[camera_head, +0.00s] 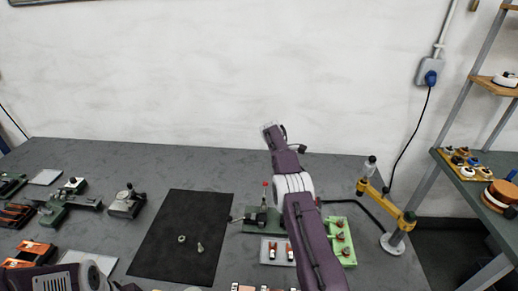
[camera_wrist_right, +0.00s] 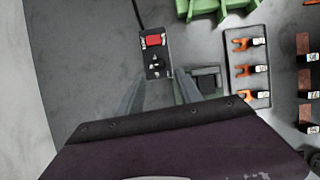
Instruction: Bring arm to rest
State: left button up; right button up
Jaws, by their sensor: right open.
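My right arm (camera_head: 292,185) reaches up from the bottom right to over the back of the table. In the head view its gripper cannot be made out clearly. In the wrist view my right gripper (camera_wrist_right: 160,78) is open, with two grey fingers apart and nothing between them. A small black box with a red switch (camera_wrist_right: 155,52) lies on the table just beyond the fingertips. A purple and white part of my left arm (camera_head: 72,279) shows at the bottom left. My left gripper is out of view.
A green tray (camera_head: 349,252) and a white tray (camera_wrist_right: 234,95) with orange forks lie nearby. A yellow jointed stand (camera_head: 382,204) is at right. A black mat (camera_head: 170,230) holds two small metal parts. Shelves (camera_head: 485,187) stand at far right.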

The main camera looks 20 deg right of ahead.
notch_tip(320, 180, up, 7)
jog(key=w+a+t, duration=0.2)
jog(key=w, duration=0.1)
jog(key=s+a+r+n+y, duration=0.1)
jog(key=s+a+r, duration=0.5)
jog(key=a+r, duration=0.3)
jog(key=s+a+f+m+y, duration=0.1)
jog(key=s+a+f+m, duration=0.2)
jog(key=s, duration=0.4)
jog(key=s+a+f+m+y, duration=0.1)
jog(key=s+a+f+m, duration=0.3)
jog(key=s+f+m, duration=0.2)
jog(key=s+a+f+m+t+y, duration=0.1)
jog(key=s+a+f+m, duration=0.3)
jog(key=s, duration=0.5)
jog(key=shift+a+f+m, duration=0.25)
jog(key=shift+f+m, duration=0.35)
jog(key=shift+f, duration=0.3)
